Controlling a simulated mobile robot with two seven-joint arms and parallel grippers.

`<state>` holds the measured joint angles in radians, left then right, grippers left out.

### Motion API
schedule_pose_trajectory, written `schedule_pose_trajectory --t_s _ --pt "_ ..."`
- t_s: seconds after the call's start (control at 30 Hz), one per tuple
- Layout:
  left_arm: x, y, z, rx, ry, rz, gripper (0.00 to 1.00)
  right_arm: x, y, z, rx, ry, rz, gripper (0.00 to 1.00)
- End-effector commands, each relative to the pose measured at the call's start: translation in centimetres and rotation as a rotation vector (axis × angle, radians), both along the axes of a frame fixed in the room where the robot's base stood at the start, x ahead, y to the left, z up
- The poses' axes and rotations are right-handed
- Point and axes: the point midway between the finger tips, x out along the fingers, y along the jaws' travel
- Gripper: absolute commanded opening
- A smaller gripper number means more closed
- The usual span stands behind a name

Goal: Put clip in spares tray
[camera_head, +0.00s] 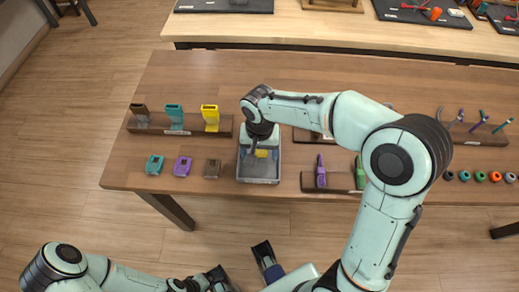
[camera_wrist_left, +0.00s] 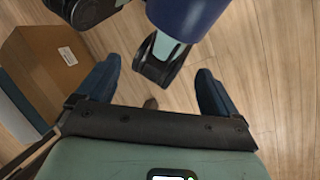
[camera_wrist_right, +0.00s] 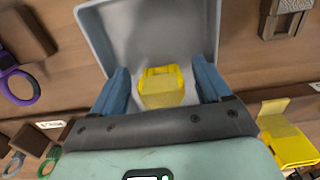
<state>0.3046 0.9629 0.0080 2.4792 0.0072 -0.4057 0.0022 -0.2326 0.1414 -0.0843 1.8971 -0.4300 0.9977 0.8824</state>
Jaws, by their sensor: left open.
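The yellow clip (camera_head: 262,153) lies inside the grey spares tray (camera_head: 258,181) on the brown table. It also shows in the right wrist view (camera_wrist_right: 160,92), on the tray floor. My right gripper (camera_head: 263,151) reaches down over the tray. In the right wrist view its two blue fingers (camera_wrist_right: 161,84) stand apart, one on each side of the clip, with a gap to it on both sides. My left gripper (camera_wrist_left: 158,72) is open and empty, away from the table over the wooden floor.
A teal clip (camera_head: 155,165), a purple clip (camera_head: 183,166) and a brown clip (camera_head: 212,168) lie left of the tray. A rack (camera_head: 155,126) with brown, teal and yellow holders stands behind them. A purple tool (camera_head: 320,169) and green tool (camera_head: 359,172) stand right of the tray.

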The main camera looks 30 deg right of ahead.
Motion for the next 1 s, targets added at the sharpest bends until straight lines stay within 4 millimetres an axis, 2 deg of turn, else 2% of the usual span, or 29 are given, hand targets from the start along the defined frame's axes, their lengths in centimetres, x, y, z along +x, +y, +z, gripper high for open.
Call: schedule_pose_trajectory --t_s 0.23,0.37,0.8,1.0 --pt "0.0 0.0 0.1 0.0 0.001 0.0 0.94 0.0 0.0 0.1 0.0 0.0 0.0 0.76" --pt "-0.1 0.0 0.4 -0.001 0.005 -0.002 0.94 0.1 0.0 1.2 0.001 -0.003 0.0 0.76" --pt "-0.6 0.0 1.7 -0.005 0.026 -0.006 0.94 0.0 0.0 10.0 0.001 -0.004 0.001 0.76" --pt "-0.7 0.0 1.9 -0.005 0.032 -0.007 0.94 0.0 0.0 12.1 0.0 -0.001 0.0 0.76"
